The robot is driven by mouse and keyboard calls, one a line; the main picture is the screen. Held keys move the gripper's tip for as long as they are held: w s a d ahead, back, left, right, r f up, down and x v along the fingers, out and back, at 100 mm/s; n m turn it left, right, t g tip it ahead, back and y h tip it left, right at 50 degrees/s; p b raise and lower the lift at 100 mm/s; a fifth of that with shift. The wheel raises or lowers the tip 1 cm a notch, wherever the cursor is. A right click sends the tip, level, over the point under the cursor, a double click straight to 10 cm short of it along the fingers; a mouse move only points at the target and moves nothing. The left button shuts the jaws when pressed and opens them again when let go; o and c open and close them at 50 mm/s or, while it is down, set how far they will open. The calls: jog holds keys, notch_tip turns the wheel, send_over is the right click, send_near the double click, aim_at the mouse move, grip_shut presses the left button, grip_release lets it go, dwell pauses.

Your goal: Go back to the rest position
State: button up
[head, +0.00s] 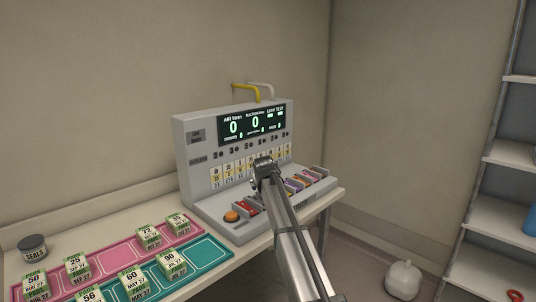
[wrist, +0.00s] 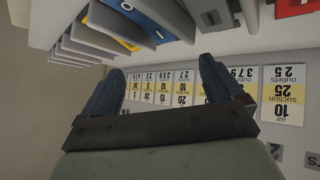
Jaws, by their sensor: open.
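My gripper (head: 263,163) is in front of the grey console (head: 186,150), over its row of coloured switches (head: 308,181). In the wrist view my gripper (wrist: 162,85) has its two dark blue fingers spread apart with nothing between them. Beyond the fingers is a row of printed number cards (wrist: 182,88), upside down in this view. A blue switch and a yellow switch (wrist: 115,40) show at the upper left there, apart from the fingers as far as I can tell. My arm hides part of the console's lower front.
The console's display (head: 250,124) reads zeros. An orange button (head: 231,216) sits at its front left. A pink tray (head: 118,248) and a teal tray (head: 208,252) hold several pads boxes. A seals jar (head: 33,248) stands left. Shelving (head: 503,160) is at right.

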jog(key=w+d+f+m+t+h, duration=0.1)
jog(key=w+d+m+t+h, duration=0.1)
jog(key=d, duration=1.2)
jog(key=w+d+f+m+t+h, duration=0.1)
jog(key=d+t+h, duration=0.1)
jog(key=d, duration=1.3)
jog(key=s+d+f+g, duration=0.1)
jog(key=s+d+f, duration=0.25)
jog(key=f, duration=0.45)
jog(key=s+d+f+g, duration=0.1)
jog(key=s+d+f, duration=0.25)
jog(key=f, duration=0.45)
jog(key=s+a+f+g+y, duration=0.1)
jog(key=s+a+f+g, duration=0.3)
jog(key=s+f, duration=1.1)
jog(key=s+a+f+g, duration=0.4)
jog(key=s+f, duration=1)
jog(key=f, duration=0.4)
jog(key=s+a+f+g+y, duration=0.1)
jog(key=s+a+f+g, duration=0.2)
jog(key=s, duration=1.1)
jog(key=s+a+f+g+y, duration=0.1)
jog(key=s+a+f+g, duration=0.2)
jog(key=s, duration=1.1)
jog(key=s+a+f+g+y, duration=0.1)
jog(key=s+a+f+g, duration=0.2)
jog(key=s, duration=1.1)
jog(key=shift+s+a+g, duration=0.2)
jog(key=shift+a+g, duration=0.05)
jog(key=shift+g, duration=0.35)
